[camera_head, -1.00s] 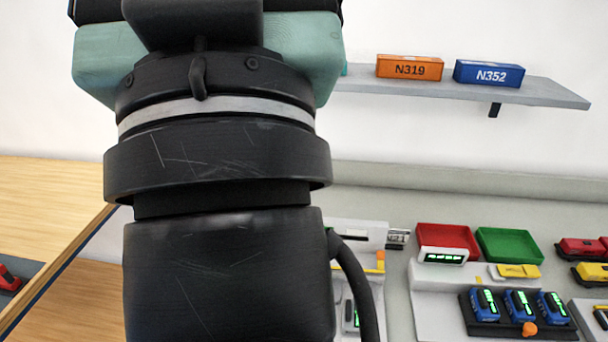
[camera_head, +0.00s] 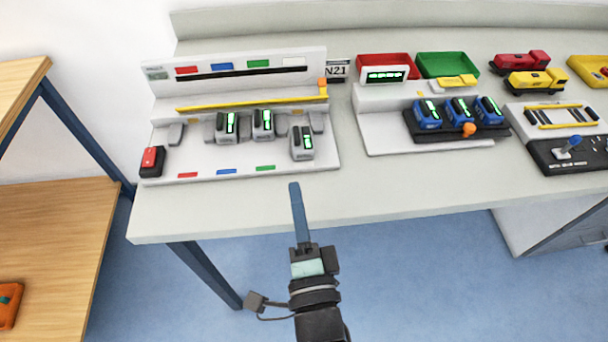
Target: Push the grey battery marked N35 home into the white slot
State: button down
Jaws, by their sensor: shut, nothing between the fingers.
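Three grey batteries with green displays stand on the white station (camera_head: 240,165) at the left of the bench: a left one (camera_head: 227,128), a middle one (camera_head: 263,125) and a right one (camera_head: 302,143). The right one sits nearer the front edge than the other two. Their markings are too small to read, so I cannot tell which is N35. The back panel carries red, blue, green and white (camera_head: 294,62) colour marks. The slot below the white mark is not clearly made out. My gripper (camera_head: 295,186) is shut and empty, over the bench's front edge, in front of the right battery and apart from it.
A yellow rail (camera_head: 250,103) with an orange end knob crosses the station behind the batteries. A red-and-black block (camera_head: 152,161) stands at its left end. To the right are a blue battery rack (camera_head: 460,133) and red (camera_head: 386,66) and green trays (camera_head: 447,65). The front bench strip is clear.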

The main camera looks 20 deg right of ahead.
jog(key=s+d+f+m+g, duration=0.1)
jog(key=s+f+m, duration=0.15)
jog(key=f, duration=0.25)
send_near(301, 139)
jog(key=w, duration=0.3)
jog(key=shift+w+d+n+h, duration=0.25)
jog(key=shift+w+h, duration=0.05)
jog(key=shift+h, duration=0.1)
jog(key=b+x, duration=0.1)
jog(key=x, duration=0.5)
jog(key=shift+w+d+f, duration=0.1)
jog(key=shift+w, duration=0.1)
jog(key=shift+w+r, duration=0.1)
jog(key=shift+r, duration=0.3)
